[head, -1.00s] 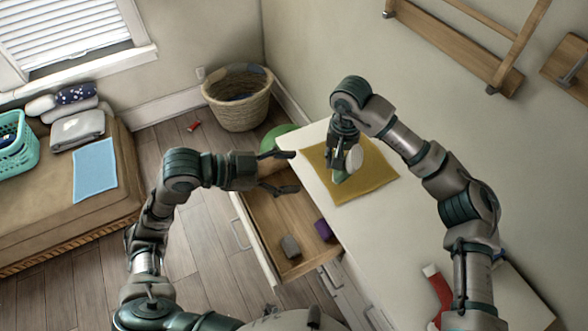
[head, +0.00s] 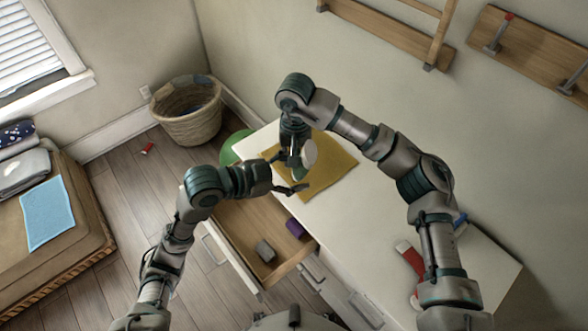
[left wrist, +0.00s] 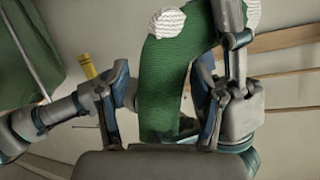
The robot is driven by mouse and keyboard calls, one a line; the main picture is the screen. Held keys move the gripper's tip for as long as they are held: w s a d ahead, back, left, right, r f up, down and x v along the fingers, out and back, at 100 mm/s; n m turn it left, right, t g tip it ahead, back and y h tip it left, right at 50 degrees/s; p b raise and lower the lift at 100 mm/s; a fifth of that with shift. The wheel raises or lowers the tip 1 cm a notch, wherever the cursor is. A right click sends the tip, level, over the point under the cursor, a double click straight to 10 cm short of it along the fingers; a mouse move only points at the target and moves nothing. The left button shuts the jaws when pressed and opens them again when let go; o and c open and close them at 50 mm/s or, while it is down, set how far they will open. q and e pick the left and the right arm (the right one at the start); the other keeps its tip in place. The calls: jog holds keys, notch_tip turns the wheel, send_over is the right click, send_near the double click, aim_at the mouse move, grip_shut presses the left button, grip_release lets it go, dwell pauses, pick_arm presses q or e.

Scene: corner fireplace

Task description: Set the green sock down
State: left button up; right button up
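The green sock (left wrist: 170,85) with white knitted patches hangs between the spread fingers of my left gripper (left wrist: 160,85) in the left wrist view. In the head view my left gripper (head: 286,172) is open beside the sock, over the dresser's edge. My right gripper (head: 295,152) points down and appears shut on the sock, whose white patch (head: 308,153) shows; its fingertips are partly hidden. The sock is above the mustard-yellow cloth (head: 335,163) on the white dresser top (head: 370,215). I cannot tell whether the sock touches the cloth.
The open drawer (head: 240,225) holds a grey bundle (head: 265,251) and a purple bundle (head: 295,228). A red sock (head: 409,257) lies on the dresser at right. A wicker basket (head: 188,112) stands on the floor. Wooden racks (head: 385,30) are on the wall. The dresser's middle looks clear.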

pick_arm(q)
jog(key=shift+f, duration=0.1)
jog(key=c, duration=0.9)
pick_arm(e)
jog(key=shift+a, duration=0.1)
pick_arm(q)
jog(key=shift+s, duration=0.1)
pick_arm(e)
jog(key=o, duration=1)
jog(key=shift+r, duration=0.1)
